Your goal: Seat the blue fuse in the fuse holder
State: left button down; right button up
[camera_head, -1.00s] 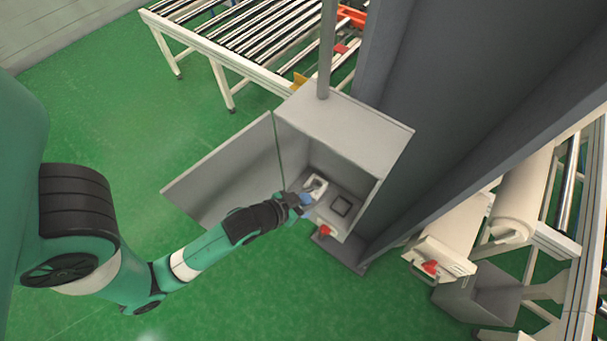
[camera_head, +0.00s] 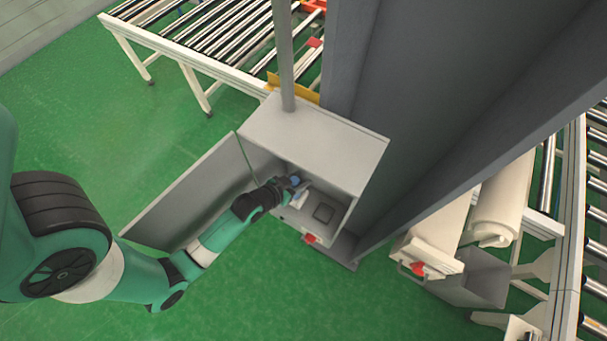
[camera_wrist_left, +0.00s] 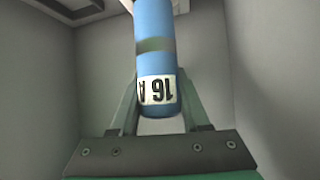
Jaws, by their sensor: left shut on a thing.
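The blue fuse (camera_wrist_left: 155,55) is a blue cylinder with a dark band and a white "16 A" label. It stands lengthwise between my left gripper's fingers in the left wrist view. My left gripper (camera_head: 289,184) is shut on the fuse, just inside the open grey cabinet (camera_head: 318,150). In the head view only a small blue patch of the fuse (camera_head: 295,181) shows at the fingertips. A white fitting (camera_head: 301,197) sits beside the gripper in the cabinet; I cannot tell whether it is the fuse holder. The fuse's far end is cut off by the wrist view's top edge.
The cabinet door (camera_head: 195,197) hangs open at the left, close beside my left arm. A red knob (camera_head: 310,238) is on the cabinet's lower front. A dark grey column (camera_head: 425,110) stands at the right. A roller conveyor (camera_head: 215,45) is behind, and green floor (camera_head: 270,295) is clear in front.

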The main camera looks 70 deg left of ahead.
pick_arm(q)
jog(key=f+b, duration=0.2)
jog(key=f, duration=0.1)
jog(key=f+b, duration=0.1)
jog(key=b, duration=0.1)
jog(key=shift+w+a+f, duration=0.2)
jog(key=shift+a+f, duration=0.05)
jog(key=shift+a, duration=0.05)
jog(key=shift+r, duration=0.25)
jog(key=shift+f, duration=0.15)
jog(key=shift+c, duration=1.9)
grip_release()
jog(key=shift+r+p, duration=0.25)
jog(key=shift+p, duration=0.1)
jog(key=v, duration=1.1)
jog(key=shift+s+d+r, duration=0.15)
jog(key=shift+s+d, duration=0.05)
jog(key=shift+s, duration=0.15)
